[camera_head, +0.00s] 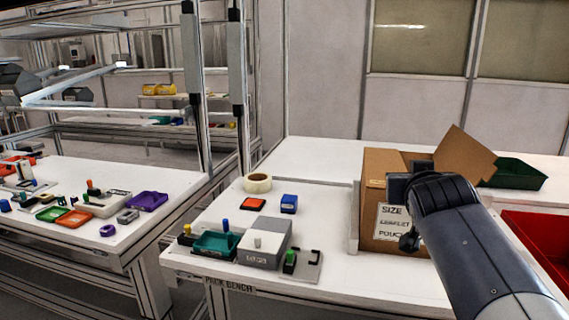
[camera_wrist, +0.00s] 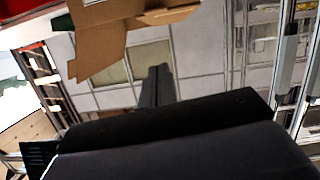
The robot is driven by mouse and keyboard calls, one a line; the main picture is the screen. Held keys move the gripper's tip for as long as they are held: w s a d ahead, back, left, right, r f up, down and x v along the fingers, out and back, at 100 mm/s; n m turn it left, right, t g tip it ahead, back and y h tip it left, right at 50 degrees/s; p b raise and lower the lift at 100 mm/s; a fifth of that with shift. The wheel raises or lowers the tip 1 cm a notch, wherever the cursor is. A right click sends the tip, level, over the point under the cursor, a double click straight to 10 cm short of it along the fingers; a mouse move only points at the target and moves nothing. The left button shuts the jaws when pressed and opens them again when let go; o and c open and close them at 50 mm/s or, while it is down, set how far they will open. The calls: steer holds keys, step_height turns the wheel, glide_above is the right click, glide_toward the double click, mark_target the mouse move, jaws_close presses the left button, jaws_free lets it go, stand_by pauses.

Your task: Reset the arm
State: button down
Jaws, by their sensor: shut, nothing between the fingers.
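My arm comes in from the lower right of the head view, its dark wrist in front of the open cardboard box (camera_head: 375,205). The fingers cannot be made out there. In the wrist view my gripper (camera_wrist: 157,80) shows as two dark fingers close together, shut and empty. The wall panels and window are behind them. The box's brown flaps (camera_wrist: 98,45) show at the top left of the wrist view, apart from the fingers.
A red bin (camera_head: 540,245) is at the right, partly behind my arm. A green tray (camera_head: 515,174) lies behind the box. On the white bench are a tape roll (camera_head: 257,183), a blue block (camera_head: 289,204) and a grey box (camera_head: 264,243). The bench's middle is clear.

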steer(key=w+d+f+b, duration=0.2)
steer(key=w+f, duration=0.4)
steer(key=w, duration=0.3)
steer(key=shift+d+f+b, duration=0.2)
steer(key=shift+d+b, duration=0.05)
steer(key=shift+b, duration=0.55)
